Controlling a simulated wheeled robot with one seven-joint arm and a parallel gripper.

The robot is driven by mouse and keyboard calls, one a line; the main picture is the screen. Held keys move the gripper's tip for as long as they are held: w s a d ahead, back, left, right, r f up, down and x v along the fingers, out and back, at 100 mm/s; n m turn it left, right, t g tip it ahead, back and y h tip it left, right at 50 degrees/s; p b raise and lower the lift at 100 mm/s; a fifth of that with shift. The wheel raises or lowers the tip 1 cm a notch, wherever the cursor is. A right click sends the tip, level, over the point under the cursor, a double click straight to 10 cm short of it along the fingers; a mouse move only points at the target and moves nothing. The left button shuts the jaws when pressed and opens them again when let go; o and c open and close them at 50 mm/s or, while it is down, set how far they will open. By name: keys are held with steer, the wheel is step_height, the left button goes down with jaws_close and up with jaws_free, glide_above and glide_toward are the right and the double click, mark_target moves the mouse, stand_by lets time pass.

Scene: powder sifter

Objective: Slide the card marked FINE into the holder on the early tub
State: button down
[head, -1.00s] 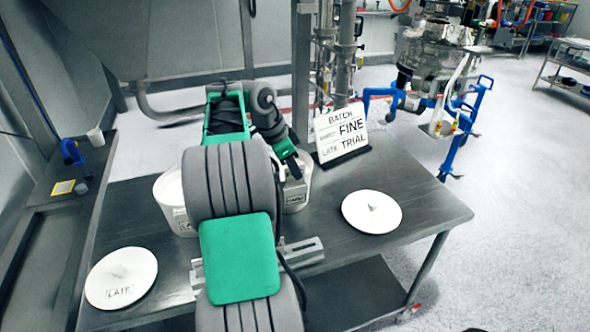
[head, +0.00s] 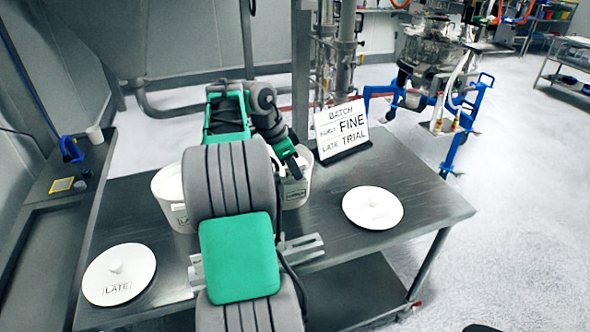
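Two white tubs stand on the steel table, both partly hidden by my arm. The left tub (head: 168,190) bears a front label that is too small and covered to read. The right tub (head: 303,188) has a small label on its front, also unreadable. My gripper (head: 292,165) is at the right tub, pointing down at its rim or front; its fingertips are too small and dark to show whether they are open or hold a card. A stand-up board (head: 340,130) behind reads BATCH, EARLY FINE, LATE TRIAL. I cannot make out a separate FINE card.
A white lid labelled LATE (head: 118,268) lies at the table's left front. A slotted metal strip (head: 303,246) lies behind my arm, partly hidden. The steel table (head: 425,215) is bare at its right end.

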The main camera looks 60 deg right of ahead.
steer(key=c, duration=1.6)
jaws_free()
steer(key=shift+o, duration=0.2)
steer(key=shift+r, duration=0.15)
steer(key=p+v, duration=0.3)
steer(key=v, duration=0.5)
steer(key=w+a+r+n+t+h, duration=0.1)
steer(key=w+a+n+t, duration=0.1)
steer(key=w+a+n, duration=0.6)
steer(key=w+a+n+t, duration=0.2)
steer(key=w+a+n, duration=0.25)
steer(key=a, duration=0.65)
steer(key=s+a+f+n+t+y, duration=0.1)
steer(key=a+f+n, duration=0.1)
steer(key=a+n, duration=0.3)
steer(key=s+a+f+n+t+y, duration=0.1)
steer(key=s+a+f+n, duration=0.1)
steer(key=a, duration=1.1)
steer(key=s+a+f+n+t+y, duration=0.1)
steer(key=a+f+n+y, duration=0.1)
steer(key=a+f+n, duration=0.2)
steer(key=a+n, duration=0.3)
steer(key=a, duration=0.2)
steer(key=shift+s+a+n, duration=0.25)
steer(key=shift+s+n, duration=0.1)
